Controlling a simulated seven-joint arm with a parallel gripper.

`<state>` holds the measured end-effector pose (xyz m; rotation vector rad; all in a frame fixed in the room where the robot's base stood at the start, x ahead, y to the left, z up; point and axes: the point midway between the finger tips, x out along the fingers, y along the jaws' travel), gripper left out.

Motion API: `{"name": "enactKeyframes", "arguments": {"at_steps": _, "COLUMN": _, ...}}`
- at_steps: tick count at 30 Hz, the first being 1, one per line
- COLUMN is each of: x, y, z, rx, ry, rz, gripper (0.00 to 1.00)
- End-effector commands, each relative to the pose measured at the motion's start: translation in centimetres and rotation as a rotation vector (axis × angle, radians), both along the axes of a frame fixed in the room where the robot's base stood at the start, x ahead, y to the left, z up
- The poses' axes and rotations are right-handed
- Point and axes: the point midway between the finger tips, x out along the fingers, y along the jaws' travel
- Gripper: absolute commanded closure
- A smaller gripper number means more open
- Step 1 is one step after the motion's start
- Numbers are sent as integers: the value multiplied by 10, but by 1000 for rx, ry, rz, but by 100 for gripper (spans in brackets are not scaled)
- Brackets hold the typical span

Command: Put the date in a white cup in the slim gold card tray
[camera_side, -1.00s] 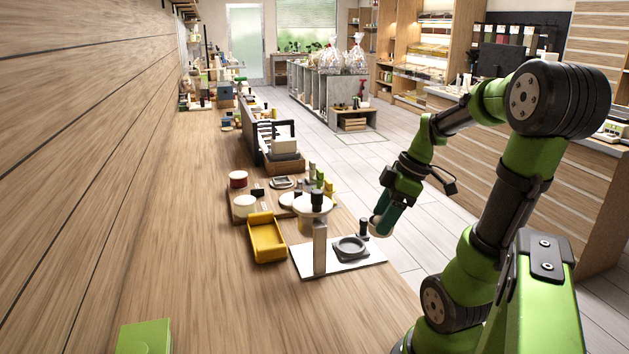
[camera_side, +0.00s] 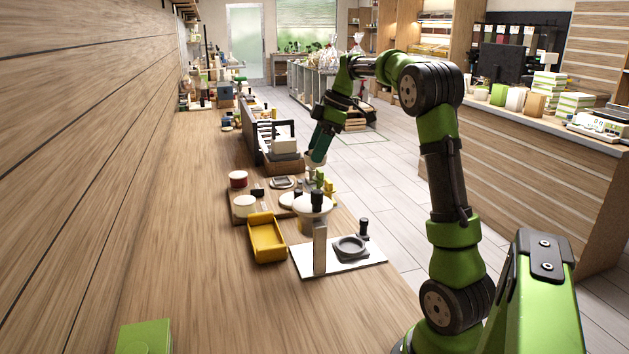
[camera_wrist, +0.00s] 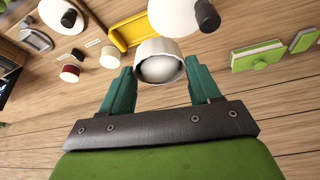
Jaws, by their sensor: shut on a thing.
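My gripper (camera_side: 317,153) is shut on a white pleated cup (camera_wrist: 160,49), held in the air between the teal fingers. A pale rounded shape shows inside the cup in the wrist view; I cannot make out a date clearly. In the side view the cup (camera_side: 316,158) is small and partly covered by the fingers. The slim gold card tray (camera_side: 266,250) is a yellow, open tray lying on the wooden counter, nearer the camera and left of my gripper. It also shows in the wrist view (camera_wrist: 122,32), up and left of the cup, and looks empty.
White and red tubs (camera_side: 243,204) (camera_side: 238,179) stand behind the tray. The counter's left is clear.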

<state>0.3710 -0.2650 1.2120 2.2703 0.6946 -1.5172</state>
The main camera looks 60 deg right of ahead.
Motion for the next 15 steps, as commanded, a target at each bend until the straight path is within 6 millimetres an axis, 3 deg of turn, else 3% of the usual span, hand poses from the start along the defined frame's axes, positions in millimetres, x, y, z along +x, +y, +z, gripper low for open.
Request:
{"name": "enactKeyframes", "arguments": {"at_steps": 1, "x": 24, "y": 0, "z": -5, "rx": 1, "ry": 3, "rz": 29, "gripper": 67}}
{"name": "enactKeyframes", "arguments": {"at_steps": 6, "x": 76, "y": 5, "z": -16, "rx": 1, "ry": 2, "rz": 94, "gripper": 67}}
{"name": "enactKeyframes", "arguments": {"at_steps": 15, "x": 126, "y": 18, "z": -33, "rx": -1, "ry": 0, "rz": 161, "gripper": 67}}
